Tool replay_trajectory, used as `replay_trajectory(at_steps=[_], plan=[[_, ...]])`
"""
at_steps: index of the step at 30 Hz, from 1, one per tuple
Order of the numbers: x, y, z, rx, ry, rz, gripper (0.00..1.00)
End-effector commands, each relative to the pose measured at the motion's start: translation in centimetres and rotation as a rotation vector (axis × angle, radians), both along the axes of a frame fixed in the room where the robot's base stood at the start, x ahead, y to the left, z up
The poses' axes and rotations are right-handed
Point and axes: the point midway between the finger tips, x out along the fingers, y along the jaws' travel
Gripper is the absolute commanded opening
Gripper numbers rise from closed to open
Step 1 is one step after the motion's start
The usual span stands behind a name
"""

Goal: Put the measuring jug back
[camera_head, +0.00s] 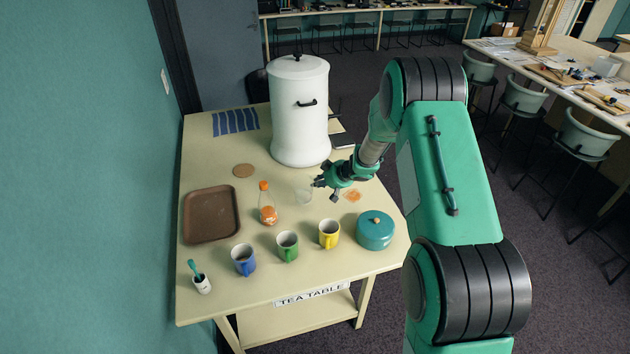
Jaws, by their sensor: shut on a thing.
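The measuring jug (304,197) is a small, clear, see-through vessel near the middle of the tea table (268,286). It is faint against the cream tabletop, and I cannot tell whether it touches the table. My gripper (316,183) reaches in from the right and is shut on the jug's right side. The exact grip is too small to make out.
A tall white urn (300,112) stands behind the jug. An orange-capped bottle (267,204) is to its left. Blue (243,260), green (287,246) and yellow (329,234) mugs and a teal pot (375,231) stand in front. A brown tray (211,214) lies left.

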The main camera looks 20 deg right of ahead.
Motion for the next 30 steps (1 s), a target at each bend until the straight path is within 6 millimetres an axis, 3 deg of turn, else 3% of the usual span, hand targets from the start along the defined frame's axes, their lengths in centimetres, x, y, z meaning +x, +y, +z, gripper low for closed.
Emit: replay_trajectory(at_steps=[6, 13, 30], plan=[[3.5, -0.3, -0.2, 0.000, -0.002, 0.001, 0.00], [5.9, -0.6, -0.5, -0.001, -0.001, 0.000, 0.00], [6.4, -0.6, -1.0, 0.000, -0.001, -0.001, 0.00]])
